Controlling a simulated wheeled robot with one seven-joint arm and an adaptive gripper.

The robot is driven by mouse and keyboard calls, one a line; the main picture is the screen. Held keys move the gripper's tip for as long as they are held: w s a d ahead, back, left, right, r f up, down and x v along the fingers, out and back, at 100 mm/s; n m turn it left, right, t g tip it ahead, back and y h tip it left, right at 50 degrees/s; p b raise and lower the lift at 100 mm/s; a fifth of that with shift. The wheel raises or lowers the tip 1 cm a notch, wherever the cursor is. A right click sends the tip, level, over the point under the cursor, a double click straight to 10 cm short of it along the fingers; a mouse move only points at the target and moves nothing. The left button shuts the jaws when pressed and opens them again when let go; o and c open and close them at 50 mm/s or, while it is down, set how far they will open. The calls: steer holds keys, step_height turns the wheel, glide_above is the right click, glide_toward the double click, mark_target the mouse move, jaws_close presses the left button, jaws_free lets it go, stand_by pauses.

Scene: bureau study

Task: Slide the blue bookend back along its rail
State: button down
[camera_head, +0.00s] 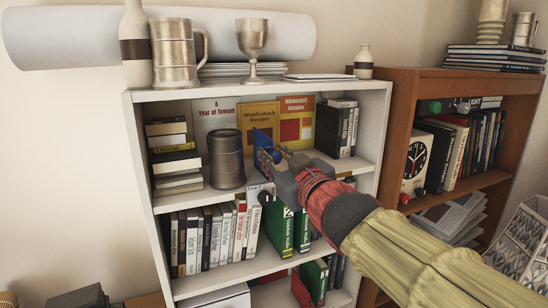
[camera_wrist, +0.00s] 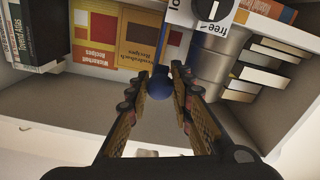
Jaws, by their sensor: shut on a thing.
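The blue bookend (camera_head: 263,141) stands on the upper shelf of the white bookcase, right of the dark metal tankard, mostly hidden behind my gripper in the head view. Its round blue knob also shows in the wrist view (camera_wrist: 160,86), between my fingertips. My gripper (camera_head: 278,157) reaches in from the lower right and is shut on the knob. In the wrist view my fingers (camera_wrist: 170,86) sit on either side of it. The rail cannot be made out.
The dark tankard (camera_head: 226,160) stands close to the left of the bookend. Upright dark books (camera_head: 336,128) stand to the right. Thin picture books (camera_head: 258,118) lean at the back. The white bookcase (camera_head: 385,120) encloses the shelf, with another board above.

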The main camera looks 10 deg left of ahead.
steer(key=c, duration=1.6)
jaws_free()
steer(key=shift+o, duration=0.3)
steer(key=v, duration=1.2)
